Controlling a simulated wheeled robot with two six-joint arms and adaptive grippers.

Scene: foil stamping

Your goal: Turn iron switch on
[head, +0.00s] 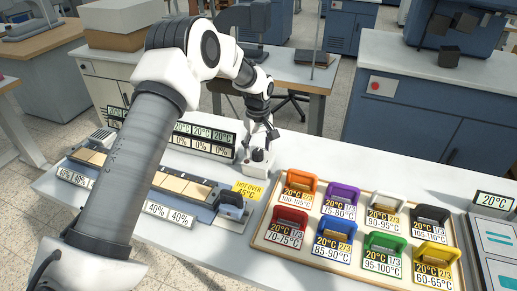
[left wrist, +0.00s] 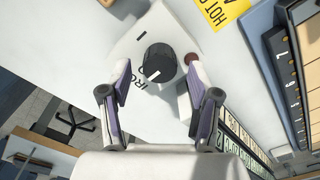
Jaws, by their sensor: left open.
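The iron switch is a small white box (head: 257,163) on the bench in the head view. In the left wrist view its top (left wrist: 176,25) carries a round black knob (left wrist: 160,62) with a white pointer mark and a dark red lamp (left wrist: 191,58). Lettering beside the knob is partly hidden. My left gripper (head: 261,143) points down above the box. In the left wrist view my left gripper (left wrist: 158,76) is open, its fingers on either side of the knob; I cannot tell if they touch it. My right gripper is out of view.
A tray (head: 345,262) of several coloured, labelled holders stands at the right. A yellow sign (head: 247,190) lies in front of the switch. Temperature displays (head: 213,140) stand left of it. A long device with tan pads (head: 181,187) lies partly behind my left arm.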

